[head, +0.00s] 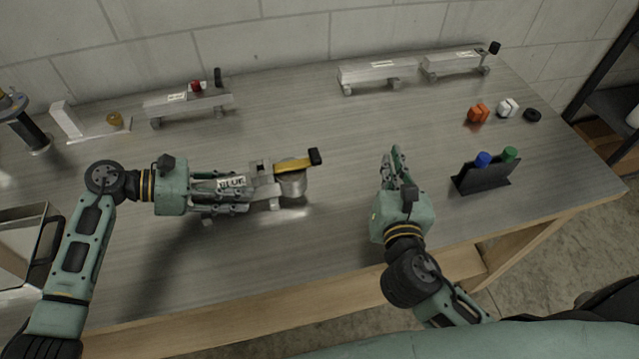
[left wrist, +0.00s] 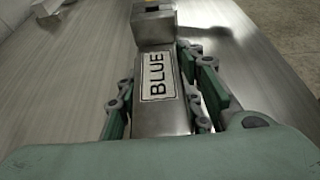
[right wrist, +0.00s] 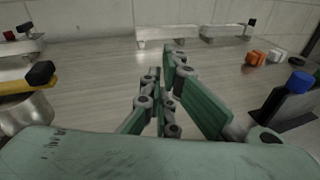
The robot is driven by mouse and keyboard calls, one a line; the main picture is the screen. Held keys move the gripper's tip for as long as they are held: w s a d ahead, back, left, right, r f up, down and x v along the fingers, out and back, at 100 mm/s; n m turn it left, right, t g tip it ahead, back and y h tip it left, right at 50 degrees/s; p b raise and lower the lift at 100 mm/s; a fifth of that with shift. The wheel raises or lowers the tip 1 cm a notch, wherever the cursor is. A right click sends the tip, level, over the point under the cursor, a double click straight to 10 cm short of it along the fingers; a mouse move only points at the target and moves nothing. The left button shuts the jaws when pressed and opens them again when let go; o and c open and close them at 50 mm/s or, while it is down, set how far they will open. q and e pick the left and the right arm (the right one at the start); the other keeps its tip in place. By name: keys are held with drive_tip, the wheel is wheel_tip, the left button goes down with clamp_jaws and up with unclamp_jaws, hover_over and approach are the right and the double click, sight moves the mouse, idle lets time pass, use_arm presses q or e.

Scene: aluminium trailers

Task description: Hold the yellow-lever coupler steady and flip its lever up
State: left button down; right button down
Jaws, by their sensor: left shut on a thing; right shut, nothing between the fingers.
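The yellow-lever coupler is a grey metal bar with a "BLUE" label (head: 231,182), a rounded metal head (head: 293,185) and a yellow lever (head: 291,165) with a black tip. The lever lies nearly flat along the top, its tip pointing right. My left gripper (head: 246,192) is shut on the bar from the left; in the left wrist view the labelled bar (left wrist: 158,112) sits between the fingers. My right gripper (head: 393,155) is shut and empty, right of the coupler and apart from it. The right wrist view shows the lever (right wrist: 28,84) at its left edge.
Other couplers stand along the back: one with a red part (head: 190,100) and two at the back right (head: 378,75). A black holder (head: 483,177) with blue and green caps stands right of my right gripper. Orange (head: 478,114) and white pieces lie behind it. The middle bench is clear.

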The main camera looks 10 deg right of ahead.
sight(297, 162)
drive_tip(key=s+a+n+y, duration=0.1)
drive_tip(key=s+a, duration=0.1)
drive_tip(key=a, duration=0.2)
drive_tip(key=s+a+f+n+g+y, duration=0.1)
drive_tip(key=s+a+y, duration=0.1)
drive_tip(key=a, duration=0.2)
drive_tip(key=s+a+n+y, duration=0.1)
drive_tip(key=s+a, duration=0.1)
drive_tip(key=a, duration=0.3)
drive_tip(key=shift+f+g, duration=0.2)
drive_tip(key=shift+g, duration=0.1)
drive_tip(key=shift+s+a+f+n+y, duration=0.3)
drive_tip(key=shift+s+a+n, duration=0.1)
drive_tip(key=shift+n, duration=0.2)
drive_tip(key=shift+w, duration=0.1)
drive_tip(key=x, duration=1)
drive_tip(key=shift+f, duration=0.1)
